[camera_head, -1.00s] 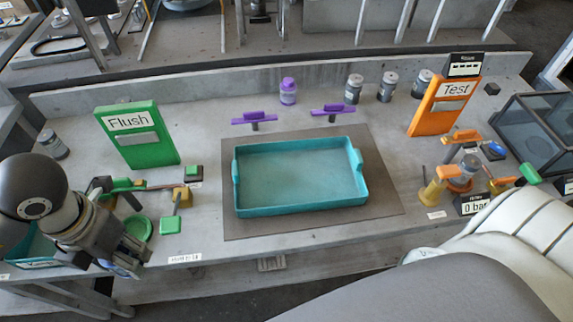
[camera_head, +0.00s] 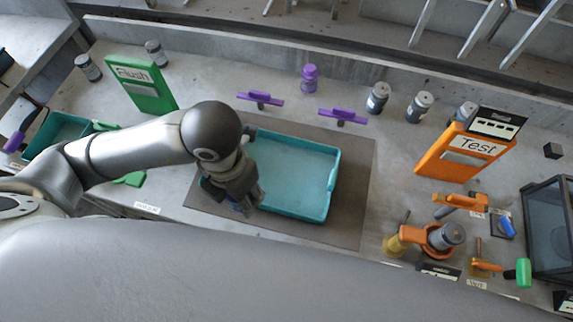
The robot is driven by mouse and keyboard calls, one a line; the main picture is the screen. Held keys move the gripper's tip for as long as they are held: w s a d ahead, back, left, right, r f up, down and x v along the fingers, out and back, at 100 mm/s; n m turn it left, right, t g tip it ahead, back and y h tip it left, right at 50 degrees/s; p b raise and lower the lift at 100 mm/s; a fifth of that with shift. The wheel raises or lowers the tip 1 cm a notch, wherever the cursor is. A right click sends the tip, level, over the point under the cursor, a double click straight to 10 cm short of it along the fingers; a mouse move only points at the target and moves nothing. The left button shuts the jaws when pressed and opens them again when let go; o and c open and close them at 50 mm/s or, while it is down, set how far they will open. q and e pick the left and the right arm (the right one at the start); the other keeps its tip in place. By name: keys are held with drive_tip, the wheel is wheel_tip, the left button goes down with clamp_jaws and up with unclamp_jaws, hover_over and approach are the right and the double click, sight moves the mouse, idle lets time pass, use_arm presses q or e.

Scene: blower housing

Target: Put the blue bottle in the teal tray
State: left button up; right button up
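The teal tray (camera_head: 300,172) lies on a dark mat in the middle of the bench, and its inside looks empty where it shows. My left gripper (camera_head: 246,208) points down over the tray's left end and hides that end. A small bluish patch shows at its fingertips, too small and covered to tell whether it is the blue bottle. I cannot see whether the fingers are open or shut. No blue bottle is clearly visible elsewhere. My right gripper is not in view.
A purple bottle (camera_head: 309,77) and grey bottles (camera_head: 377,98) stand behind the tray, near purple handles (camera_head: 343,115). A green Flush panel (camera_head: 143,84) stands left, an orange Test panel (camera_head: 466,153) right. Another teal container (camera_head: 62,131) is at far left. Orange valves (camera_head: 440,238) stand right.

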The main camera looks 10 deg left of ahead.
use_arm(q)
drive_tip(key=shift+w+a+f+b, duration=0.1)
drive_tip(key=shift+w+f+b, duration=0.65)
drive_tip(key=shift+b, duration=0.35)
drive_tip(key=w+d+f+p, duration=0.2)
drive_tip(key=w, duration=0.4)
hover_over(272, 173)
drive_tip(key=s, duration=0.1)
wheel_tip(272, 173, down, 5)
drive_tip(key=shift+s+r+p, duration=0.15)
drive_tip(key=shift+r+p, duration=0.05)
drive_tip(key=shift+p, duration=0.15)
drive_tip(key=shift+w+f, duration=0.55)
drive_tip(key=shift+f, duration=0.15)
wheel_tip(272, 173, down, 2)
drive_tip(key=shift+f+p, duration=0.1)
drive_tip(key=shift+p, duration=0.6)
drive_tip(key=shift+f, duration=0.5)
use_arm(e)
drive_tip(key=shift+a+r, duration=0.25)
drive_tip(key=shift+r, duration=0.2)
use_arm(q)
drive_tip(key=shift+f, duration=0.1)
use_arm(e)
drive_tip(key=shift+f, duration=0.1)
